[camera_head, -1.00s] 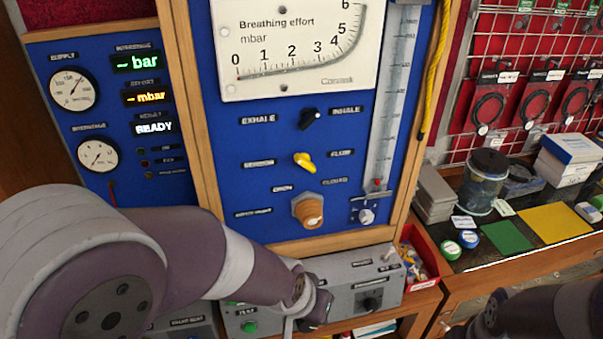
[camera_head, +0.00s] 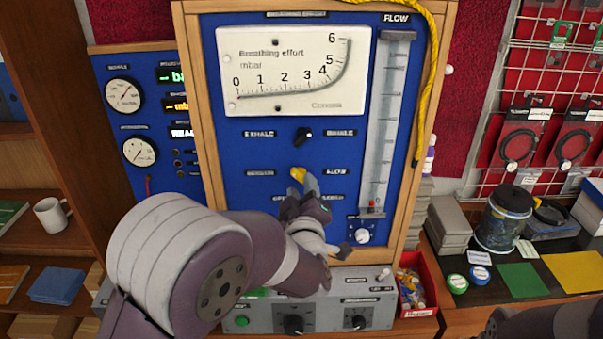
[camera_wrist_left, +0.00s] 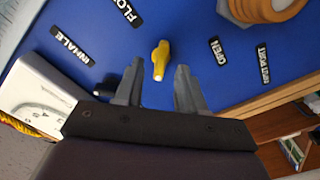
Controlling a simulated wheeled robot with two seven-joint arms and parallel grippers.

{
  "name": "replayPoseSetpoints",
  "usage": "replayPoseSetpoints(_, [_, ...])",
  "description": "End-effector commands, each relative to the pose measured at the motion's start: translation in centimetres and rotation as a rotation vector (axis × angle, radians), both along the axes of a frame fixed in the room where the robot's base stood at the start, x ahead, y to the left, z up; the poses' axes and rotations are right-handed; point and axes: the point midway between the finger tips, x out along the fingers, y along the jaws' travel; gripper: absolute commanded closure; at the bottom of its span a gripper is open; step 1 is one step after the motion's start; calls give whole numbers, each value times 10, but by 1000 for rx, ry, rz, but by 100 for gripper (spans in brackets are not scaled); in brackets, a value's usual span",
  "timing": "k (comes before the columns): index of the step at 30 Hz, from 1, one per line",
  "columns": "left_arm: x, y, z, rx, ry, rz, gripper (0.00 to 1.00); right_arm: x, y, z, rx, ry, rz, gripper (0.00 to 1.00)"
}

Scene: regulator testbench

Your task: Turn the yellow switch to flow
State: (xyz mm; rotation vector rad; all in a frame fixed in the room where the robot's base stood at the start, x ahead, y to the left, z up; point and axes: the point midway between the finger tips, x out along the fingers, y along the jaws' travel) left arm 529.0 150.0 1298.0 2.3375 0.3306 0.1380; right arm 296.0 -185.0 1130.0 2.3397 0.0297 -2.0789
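The yellow switch (camera_head: 297,173) sits on the blue panel between a label on its left and the FLOW label (camera_head: 336,171) on its right. It shows in the left wrist view (camera_wrist_left: 160,60) as a small yellow lever. My left gripper (camera_head: 305,188) is just below and in front of the switch. In the wrist view its two fingers (camera_wrist_left: 158,88) are apart, one on each side of the lever, with visible gaps. It is empty. The switch's lower part is partly hidden by the gripper in the head view. My right gripper is not in view.
The black exhale/inhale knob (camera_head: 303,136) is above the switch. An orange-brown round fitting (camera_wrist_left: 268,8) is close by in the wrist view. A grey control box (camera_head: 330,305) stands below the panel. The flow tube (camera_head: 387,120) is to the right.

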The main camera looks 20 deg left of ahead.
Motion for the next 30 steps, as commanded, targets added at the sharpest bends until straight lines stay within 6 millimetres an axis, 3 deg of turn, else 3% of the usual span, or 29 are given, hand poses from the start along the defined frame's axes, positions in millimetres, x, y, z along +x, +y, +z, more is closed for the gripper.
replayPoseSetpoints(6, [29, 9, 1, 1, 2, 0, 61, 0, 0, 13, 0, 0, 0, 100])
replayPoseSetpoints(16, [33, 10, -1, 1, 1, -2, 61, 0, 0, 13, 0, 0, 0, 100])
replayPoseSetpoints(17, [33, 9, -1, 1, 1, -2, 67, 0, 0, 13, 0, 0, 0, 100])
replayPoseSetpoints(20, [33, 9, -1, 1, 1, -2, 100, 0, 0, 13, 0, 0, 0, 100])
replayPoseSetpoints(30, [33, 10, 0, 18, 5, -1, 100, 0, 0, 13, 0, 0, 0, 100])
